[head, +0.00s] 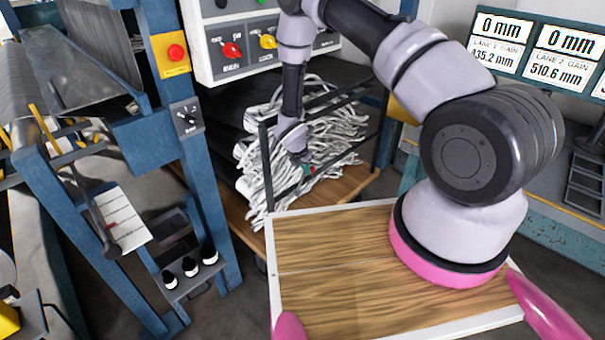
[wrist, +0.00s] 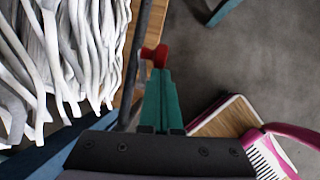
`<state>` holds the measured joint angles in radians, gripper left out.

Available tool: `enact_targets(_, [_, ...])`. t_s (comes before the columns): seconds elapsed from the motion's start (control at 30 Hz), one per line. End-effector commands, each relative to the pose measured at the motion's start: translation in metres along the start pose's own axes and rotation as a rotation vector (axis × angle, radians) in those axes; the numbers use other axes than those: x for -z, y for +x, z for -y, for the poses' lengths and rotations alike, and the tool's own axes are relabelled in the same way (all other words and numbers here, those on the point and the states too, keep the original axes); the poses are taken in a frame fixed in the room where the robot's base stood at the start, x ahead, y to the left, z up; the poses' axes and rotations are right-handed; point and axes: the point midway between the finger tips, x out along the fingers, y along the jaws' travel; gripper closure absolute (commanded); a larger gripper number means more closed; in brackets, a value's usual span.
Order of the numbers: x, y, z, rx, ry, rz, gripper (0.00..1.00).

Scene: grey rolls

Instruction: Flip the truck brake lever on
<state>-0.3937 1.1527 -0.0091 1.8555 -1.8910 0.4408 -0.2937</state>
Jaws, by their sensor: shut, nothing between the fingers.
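The truck (head: 345,187) is a low wooden deck with a dark tube frame, loaded with pale grey strips (head: 335,125). The brake lever shows a red knob (wrist: 153,55) in the wrist view, on a thin dark rod beside the truck's edge. In the head view the red knob (head: 313,171) is small and partly covered. My gripper (wrist: 158,74) has its teal fingers shut together and empty, with their tips right at the knob. Whether they touch it I cannot tell. My gripper (head: 306,167) hangs by the truck's near side in the head view.
The strips (wrist: 75,45) hang close to my gripper on the left in the wrist view. The truck's dark frame post (head: 266,165) stands nearby. A blue machine frame (head: 205,190) and a switch panel (head: 255,40) stand left and behind.

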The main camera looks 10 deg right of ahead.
Motion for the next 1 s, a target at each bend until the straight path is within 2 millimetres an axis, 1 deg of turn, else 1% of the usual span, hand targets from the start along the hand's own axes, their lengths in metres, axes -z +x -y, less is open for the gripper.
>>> enact_targets(0.2, [-0.018, 0.014, 0.004, 0.003, 0.001, 0.004, 1.0])
enact_targets(0.4, [-0.028, 0.024, 0.006, 0.002, -0.001, 0.005, 1.0])
enact_targets(0.7, [-0.034, 0.032, 0.007, 0.002, -0.001, 0.005, 1.0])
enact_targets(1.0, [-0.035, 0.033, 0.007, 0.002, -0.001, 0.006, 1.0])
